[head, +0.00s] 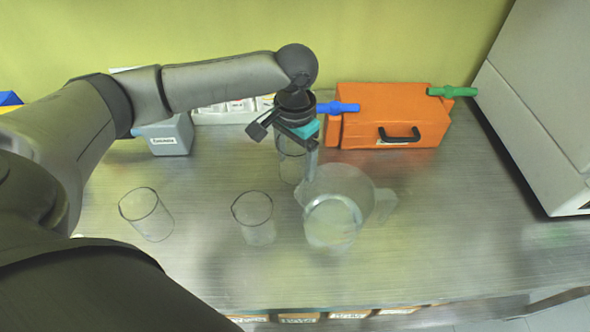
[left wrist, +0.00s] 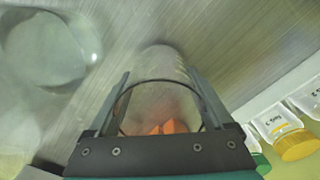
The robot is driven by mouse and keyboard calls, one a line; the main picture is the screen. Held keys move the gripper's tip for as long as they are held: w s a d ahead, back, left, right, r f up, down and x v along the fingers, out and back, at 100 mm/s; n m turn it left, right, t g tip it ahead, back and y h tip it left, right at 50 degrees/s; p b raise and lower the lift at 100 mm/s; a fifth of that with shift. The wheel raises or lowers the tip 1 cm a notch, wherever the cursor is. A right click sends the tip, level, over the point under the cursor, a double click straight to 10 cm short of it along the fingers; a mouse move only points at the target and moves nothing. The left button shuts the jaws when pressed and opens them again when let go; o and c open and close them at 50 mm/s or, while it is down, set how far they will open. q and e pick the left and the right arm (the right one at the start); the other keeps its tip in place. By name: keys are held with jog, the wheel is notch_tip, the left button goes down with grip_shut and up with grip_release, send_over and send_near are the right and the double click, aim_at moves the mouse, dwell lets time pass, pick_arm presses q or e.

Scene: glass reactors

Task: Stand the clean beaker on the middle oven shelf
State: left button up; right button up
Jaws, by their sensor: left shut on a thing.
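My left gripper (head: 303,145) points down at the back middle of the metal bench. It is shut on a clear glass beaker (head: 291,166), which looks upright. In the left wrist view, the two fingers (left wrist: 162,100) flank this beaker (left wrist: 160,70). Orange patches show through its glass; I cannot tell whether they are inside or behind it. Two other clear beakers stand on the bench, one at the left (head: 146,214) and one in the middle (head: 254,219). I cannot tell cleanliness. No oven shelf shows. My right gripper is out of view.
A large clear jug (head: 335,210) stands close to the held beaker's right. An orange case (head: 390,115) is behind, with blue (head: 338,107) and green (head: 453,91) pieces by it. A grey box (head: 165,137) stands back left, a large grey cabinet (head: 545,90) right. The front right bench is clear.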

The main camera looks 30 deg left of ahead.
aim_at(295, 170)
pick_arm(q)
jog(key=shift+f, duration=1.65)
jog(key=shift+f, duration=0.1)
jog(key=o, duration=1.2)
